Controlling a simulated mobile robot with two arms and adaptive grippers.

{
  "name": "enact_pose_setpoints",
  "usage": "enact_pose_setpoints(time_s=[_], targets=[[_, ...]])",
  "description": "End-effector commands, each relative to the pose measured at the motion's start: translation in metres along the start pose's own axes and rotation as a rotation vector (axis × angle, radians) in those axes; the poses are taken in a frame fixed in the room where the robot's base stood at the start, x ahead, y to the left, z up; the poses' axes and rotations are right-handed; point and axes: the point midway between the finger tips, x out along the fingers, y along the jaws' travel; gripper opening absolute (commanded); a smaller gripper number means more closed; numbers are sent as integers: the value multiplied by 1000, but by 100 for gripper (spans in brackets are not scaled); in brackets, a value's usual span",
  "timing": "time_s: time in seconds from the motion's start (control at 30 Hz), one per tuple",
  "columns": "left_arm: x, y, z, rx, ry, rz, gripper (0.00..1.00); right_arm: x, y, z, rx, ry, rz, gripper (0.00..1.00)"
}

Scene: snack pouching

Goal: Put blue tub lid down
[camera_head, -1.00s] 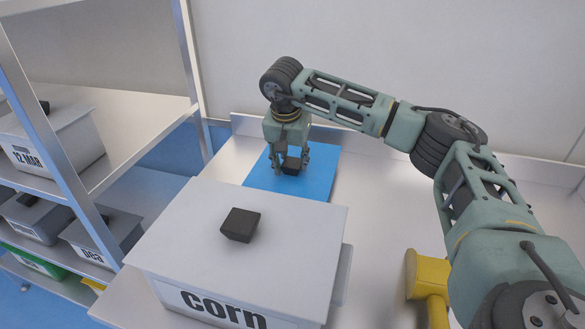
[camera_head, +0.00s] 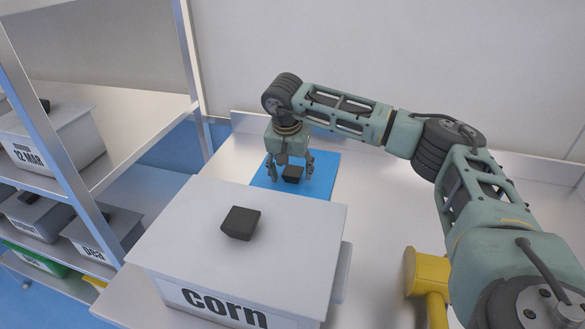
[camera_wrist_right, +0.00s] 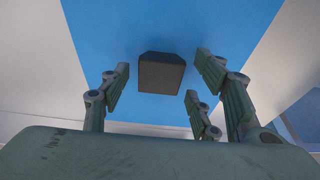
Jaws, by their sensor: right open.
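The blue tub lid (camera_head: 325,178) lies flat on the worktop behind the corn tub, with a black block-shaped handle (camera_head: 292,174) on top. My right gripper (camera_head: 292,168) is open above the lid, its fingers spread around the handle. In the right wrist view the lid (camera_wrist_right: 215,30) fills the middle. Its handle (camera_wrist_right: 161,73) stands between and beyond my open fingers, with clear gaps on both sides. The lid's near part is hidden by the corn tub in the head view. My left gripper is not in view.
A grey lidded tub marked "corn" (camera_head: 230,308) stands in front of the blue lid. A yellow object (camera_head: 428,275) is at the right by my arm. A metal shelf (camera_head: 130,125) with several labelled tubs is at the left. The worktop (camera_head: 385,215) is clear right of the lid.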

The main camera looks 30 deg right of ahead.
Motion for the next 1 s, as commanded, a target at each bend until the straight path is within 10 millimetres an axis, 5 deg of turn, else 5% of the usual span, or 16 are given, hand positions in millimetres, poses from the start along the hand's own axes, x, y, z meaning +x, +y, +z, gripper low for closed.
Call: enact_pose_setpoints(time_s=[0.27,0.7,1.0], targets=[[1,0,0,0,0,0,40,-16,-1,-1,0,1,-4,57],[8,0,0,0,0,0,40,-104,-1,-1,-1,2,-3,57],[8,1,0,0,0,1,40,-123,0,-1,0,0,-1,57]])
